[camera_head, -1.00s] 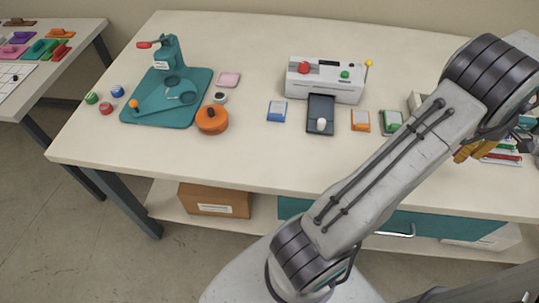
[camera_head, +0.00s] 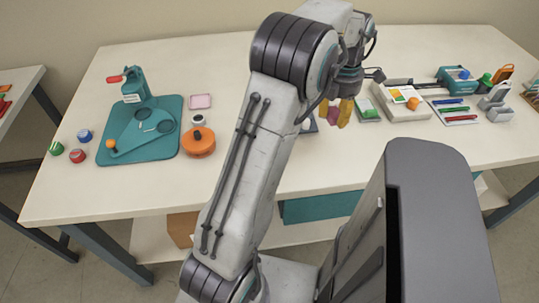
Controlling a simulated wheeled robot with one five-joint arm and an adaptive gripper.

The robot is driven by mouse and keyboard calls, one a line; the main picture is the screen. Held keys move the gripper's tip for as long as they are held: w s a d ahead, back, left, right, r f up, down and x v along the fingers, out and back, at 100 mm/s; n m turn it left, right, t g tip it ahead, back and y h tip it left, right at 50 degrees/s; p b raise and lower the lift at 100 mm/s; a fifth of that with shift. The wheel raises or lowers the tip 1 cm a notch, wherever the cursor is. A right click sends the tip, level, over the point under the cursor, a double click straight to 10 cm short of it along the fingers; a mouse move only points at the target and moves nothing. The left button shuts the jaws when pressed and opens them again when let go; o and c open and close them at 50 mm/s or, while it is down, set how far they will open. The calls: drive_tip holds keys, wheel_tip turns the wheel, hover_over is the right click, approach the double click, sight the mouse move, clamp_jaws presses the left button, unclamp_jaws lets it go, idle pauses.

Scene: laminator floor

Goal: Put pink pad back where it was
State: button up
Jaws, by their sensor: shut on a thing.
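My gripper (camera_head: 335,112) is in the middle of the picture, with yellow-orange fingers pointing down over the worktable. It is shut on a small pinkish-red thing (camera_head: 334,114), mostly hidden between the fingers; I cannot tell its full shape or whether it is the pink pad. A flat pale pink square (camera_head: 201,102) lies on the table at left, beyond the orange round pot and away from my gripper.
A teal press (camera_head: 142,130) on a base and an orange pot (camera_head: 199,142) stand at left on the worktable (camera_head: 80,185). Right of my gripper are a green-edged pad (camera_head: 366,110), a cream device (camera_head: 404,104) and a pen tray (camera_head: 462,112). My arm hides the table's middle.

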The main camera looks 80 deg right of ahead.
drive_tip(key=shift+s+a+n, duration=0.1)
drive_tip(key=shift+s+n, duration=0.1)
drive_tip(key=shift+n, duration=0.4)
drive_tip(key=shift+a+n, duration=0.1)
drive_tip(key=shift+n, duration=0.2)
drive_tip(key=shift+w+a+f+n, duration=0.1)
drive_tip(key=shift+w+n, duration=0.05)
drive_tip(key=shift+n, duration=0.25)
drive_tip(key=shift+w+f, duration=0.15)
drive_tip(key=shift+w, duration=0.1)
drive_tip(key=w+a+f, duration=0.1)
drive_tip(key=w+f, duration=0.1)
drive_tip(key=w, duration=0.1)
drive_tip(key=w+a+f+p, duration=0.1)
drive_tip(key=w+a+f, duration=0.1)
drive_tip(key=w, duration=0.1)
drive_tip(key=w+a+f, duration=0.1)
drive_tip(key=w+f, duration=0.1)
drive_tip(key=w, duration=0.2)
drive_tip(key=shift+a+f, duration=0.25)
wheel_tip(320, 180, down, 3)
drive_tip(key=p, duration=0.3)
drive_tip(key=shift+f+p, duration=0.3)
drive_tip(key=shift+f, duration=0.25)
drive_tip(key=shift+f, duration=0.2)
drive_tip(key=o, duration=1.2)
drive_tip(key=shift+r, duration=0.1)
drive_tip(key=shift+c, duration=0.2)
